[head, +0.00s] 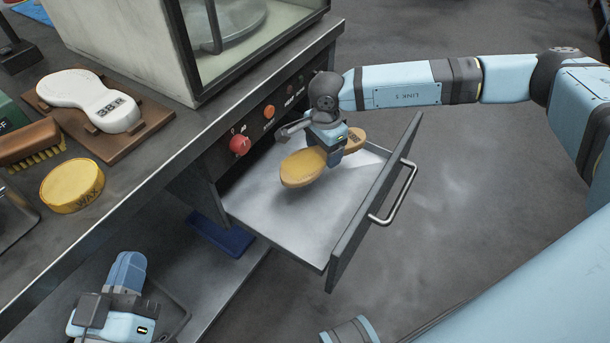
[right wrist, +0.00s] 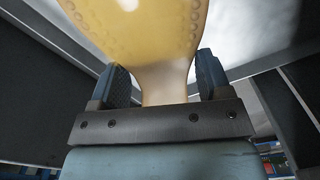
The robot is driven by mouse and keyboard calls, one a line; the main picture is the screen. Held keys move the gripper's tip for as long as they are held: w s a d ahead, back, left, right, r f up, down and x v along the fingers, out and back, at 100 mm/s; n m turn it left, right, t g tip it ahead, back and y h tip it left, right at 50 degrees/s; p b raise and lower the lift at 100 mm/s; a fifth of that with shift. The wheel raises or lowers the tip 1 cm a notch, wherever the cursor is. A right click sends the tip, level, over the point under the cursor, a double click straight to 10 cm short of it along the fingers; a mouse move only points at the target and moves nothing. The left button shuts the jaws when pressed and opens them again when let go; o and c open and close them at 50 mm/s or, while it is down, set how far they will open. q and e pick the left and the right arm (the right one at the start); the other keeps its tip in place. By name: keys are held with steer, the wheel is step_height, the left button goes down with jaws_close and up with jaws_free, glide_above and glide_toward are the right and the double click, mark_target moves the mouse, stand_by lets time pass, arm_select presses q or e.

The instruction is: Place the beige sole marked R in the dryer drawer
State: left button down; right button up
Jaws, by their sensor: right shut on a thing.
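The beige sole (head: 303,168) is held level over the open dryer drawer (head: 280,225), within its walls. The gap to the drawer floor is hard to judge. A dark mark on its heel end is too small to read. My right gripper (head: 331,150) is shut on the sole's narrow waist. In the right wrist view the sole (right wrist: 140,25) passes between the two fingers of the gripper (right wrist: 163,80). My left gripper (head: 112,318) hangs empty-looking at the lower left, below the bench edge; its fingers are not clear.
On the bench are a white sole form marked 38 R (head: 95,100) on a brown board, a yellow wax tin (head: 72,185) and a brush (head: 32,142). The drawer's handle (head: 400,195) faces right. A red button (head: 240,145) is on the bench front. A blue tray (head: 222,238) lies below.

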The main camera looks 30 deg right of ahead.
mark_target(322, 178)
arm_select(q)
steer(key=shift+g, duration=0.9)
step_height(322, 178, down, 4)
steer(key=shift+d+f+b, duration=0.15)
steer(key=shift+f+b, duration=0.1)
steer(key=shift+b, duration=0.95)
arm_select(e)
step_height(322, 178, down, 8)
steer(key=shift+f, duration=0.1)
steer(key=o, duration=1)
arm_select(q)
steer(key=shift+f, duration=0.1)
